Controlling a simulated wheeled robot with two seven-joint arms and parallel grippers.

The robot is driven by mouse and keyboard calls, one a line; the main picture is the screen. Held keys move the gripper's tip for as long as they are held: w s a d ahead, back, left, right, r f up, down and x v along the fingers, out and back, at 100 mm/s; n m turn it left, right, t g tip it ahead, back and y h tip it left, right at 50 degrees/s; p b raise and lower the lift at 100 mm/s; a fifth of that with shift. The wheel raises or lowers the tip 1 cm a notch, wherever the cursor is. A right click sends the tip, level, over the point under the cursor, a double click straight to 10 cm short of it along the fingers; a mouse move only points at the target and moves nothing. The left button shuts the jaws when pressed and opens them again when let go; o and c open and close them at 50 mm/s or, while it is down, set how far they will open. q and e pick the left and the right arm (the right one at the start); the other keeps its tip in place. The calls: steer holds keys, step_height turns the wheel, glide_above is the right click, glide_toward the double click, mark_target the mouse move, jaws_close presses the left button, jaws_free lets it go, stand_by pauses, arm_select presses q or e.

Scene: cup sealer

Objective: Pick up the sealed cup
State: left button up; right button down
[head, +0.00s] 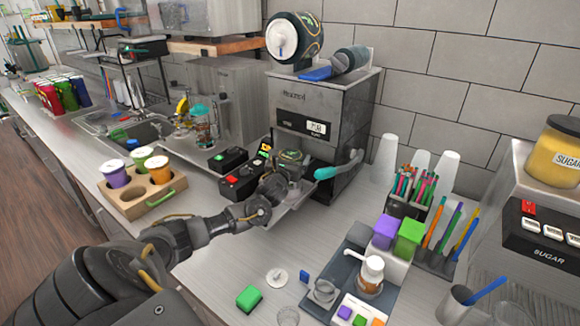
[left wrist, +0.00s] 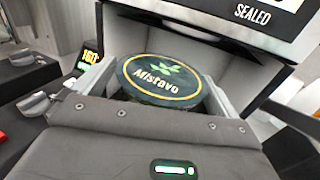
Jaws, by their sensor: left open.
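The sealed cup (left wrist: 158,76) shows in the left wrist view as a round dark green lid with a gold ring and the word "Mistavo". It sits in the opening of the cup sealer (head: 322,120), under a panel that reads "SEALED". In the head view the cup's top (head: 290,156) shows small at the sealer's front. My left gripper (head: 288,170) reaches in at the sealer's front, and its open fingers (left wrist: 168,92) lie on both sides of the cup. I cannot tell whether they touch it. The cup's lower body is hidden. My right gripper is not in view.
A teal-tipped lever (head: 328,173) sticks out beside my left gripper. Black button boxes (head: 240,180) stand left of it. A wooden cup holder (head: 146,194) with several cups is farther left. A pump bottle (head: 372,272) and straws stand to the right. The front counter is partly clear.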

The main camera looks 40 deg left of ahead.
arm_select(q)
steer(key=shift+c, duration=0.3)
steer(key=shift+w, duration=0.1)
steer(key=c, duration=1.3)
steer(key=shift+r, duration=0.1)
steer(key=shift+r+b, duration=0.5)
steer(key=shift+b, duration=0.15)
steer(key=s+d+r+b, duration=0.2)
steer(key=s+r+b, duration=0.1)
steer(key=r, duration=0.1)
steer(key=s+d+r+b, duration=0.3)
steer(key=s+r, duration=0.1)
steer(key=s+d+r+b, duration=0.3)
steer(key=s+r+b, duration=0.1)
steer(key=shift+s+d, duration=0.1)
steer(key=shift+d, duration=0.1)
